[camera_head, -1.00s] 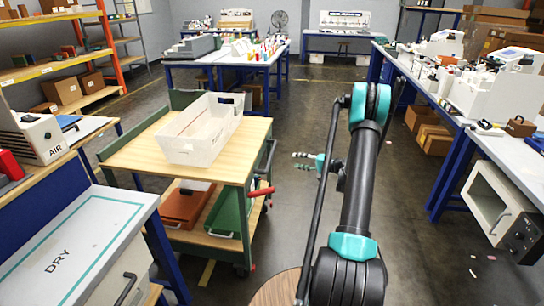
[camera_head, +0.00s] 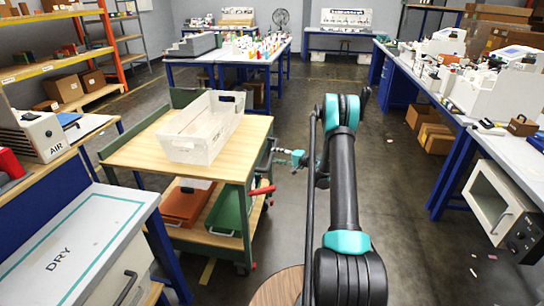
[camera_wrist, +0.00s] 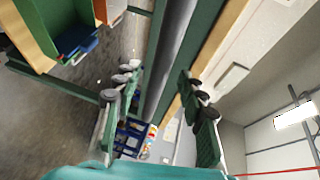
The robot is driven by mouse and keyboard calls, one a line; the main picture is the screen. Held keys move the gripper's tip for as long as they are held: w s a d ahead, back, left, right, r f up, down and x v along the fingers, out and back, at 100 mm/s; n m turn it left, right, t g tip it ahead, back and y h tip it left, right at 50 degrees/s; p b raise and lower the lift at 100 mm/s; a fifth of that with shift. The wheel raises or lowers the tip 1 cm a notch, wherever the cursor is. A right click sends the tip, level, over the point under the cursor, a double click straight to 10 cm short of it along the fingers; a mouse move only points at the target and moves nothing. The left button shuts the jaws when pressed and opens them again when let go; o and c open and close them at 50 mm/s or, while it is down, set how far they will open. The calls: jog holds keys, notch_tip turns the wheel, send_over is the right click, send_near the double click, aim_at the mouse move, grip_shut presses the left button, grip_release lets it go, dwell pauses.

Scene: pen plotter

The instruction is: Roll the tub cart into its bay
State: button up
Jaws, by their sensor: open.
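The tub cart (camera_head: 125,160) stands left of my arm in the head view, with a green frame and wooden decks. A white tub (camera_head: 195,146) sits on its top deck. A dark push handle (camera_head: 268,160) runs along its right end. My gripper (camera_head: 284,155) is open beside this handle. In the wrist view my gripper (camera_wrist: 158,85) has its fingers apart, with the grey handle bar (camera_wrist: 172,60) running lengthwise between them. I cannot tell whether they touch. The cart's bay is not clearly identifiable.
An orange bin (camera_head: 186,207) and a green bin (camera_head: 229,213) lie on the cart's lower shelf. A DRY-marked cabinet (camera_head: 75,245) stands close at the cart's front left. A long bench (camera_head: 455,125) lines the right. The aisle floor (camera_head: 405,215) is clear right of my arm.

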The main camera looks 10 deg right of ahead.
aim_at(272, 155)
jog(key=shift+x, duration=1.75)
grip_shut()
